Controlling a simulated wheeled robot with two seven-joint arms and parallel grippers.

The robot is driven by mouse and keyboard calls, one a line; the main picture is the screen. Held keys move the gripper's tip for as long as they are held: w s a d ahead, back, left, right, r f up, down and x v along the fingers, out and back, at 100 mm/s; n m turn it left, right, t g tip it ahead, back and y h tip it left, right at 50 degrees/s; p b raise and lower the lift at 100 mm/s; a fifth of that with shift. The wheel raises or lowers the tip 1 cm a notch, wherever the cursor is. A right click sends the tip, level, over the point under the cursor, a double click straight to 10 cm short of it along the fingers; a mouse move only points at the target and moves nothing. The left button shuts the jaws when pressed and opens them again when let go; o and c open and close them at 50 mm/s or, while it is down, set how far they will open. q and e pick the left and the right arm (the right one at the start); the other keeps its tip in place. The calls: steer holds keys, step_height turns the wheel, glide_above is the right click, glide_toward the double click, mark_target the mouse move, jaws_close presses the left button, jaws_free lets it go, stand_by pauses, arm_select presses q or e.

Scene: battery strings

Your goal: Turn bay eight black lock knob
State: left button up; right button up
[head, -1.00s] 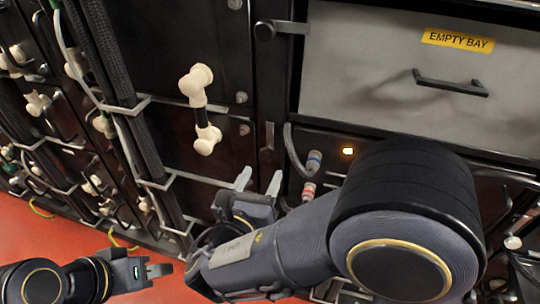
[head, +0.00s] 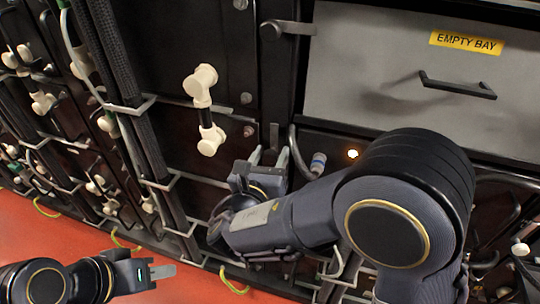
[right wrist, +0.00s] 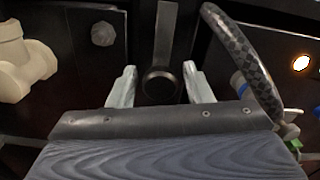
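A round black lock knob (right wrist: 158,83) with a flat grey lever above it shows in the right wrist view. My right gripper (right wrist: 159,75) is open, with one pale finger on each side of the knob and a gap to each. In the head view the right gripper (head: 268,157) points up at the rack, just below the black lock piece (head: 273,135) on the upright. I cannot read a bay number there. My left gripper (head: 155,271) is low at the left, away from the rack, with nothing visible in it; its finger gap is unclear.
Cream pipe fittings (head: 205,110) are left of the right gripper. A blue-ringed connector (head: 318,162) and a dark cable (right wrist: 243,65) lie close on its right. A grey drawer front (head: 400,60) labelled EMPTY BAY is above. Red floor is free at lower left.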

steer(key=c, duration=0.8)
steer(key=shift+o, duration=0.2)
steer(key=m+b, duration=0.2)
steer(key=shift+f+b, duration=0.2)
steer(key=shift+b, duration=0.1)
steer(key=m+b, duration=1.3)
steer(key=b, duration=0.2)
steer(key=shift+f, duration=0.1)
steer(key=shift+m+b, duration=1.35)
steer(key=shift+m, duration=0.15)
steer(key=shift+r, duration=0.2)
steer(key=o, duration=1)
steer(key=shift+c, duration=0.2)
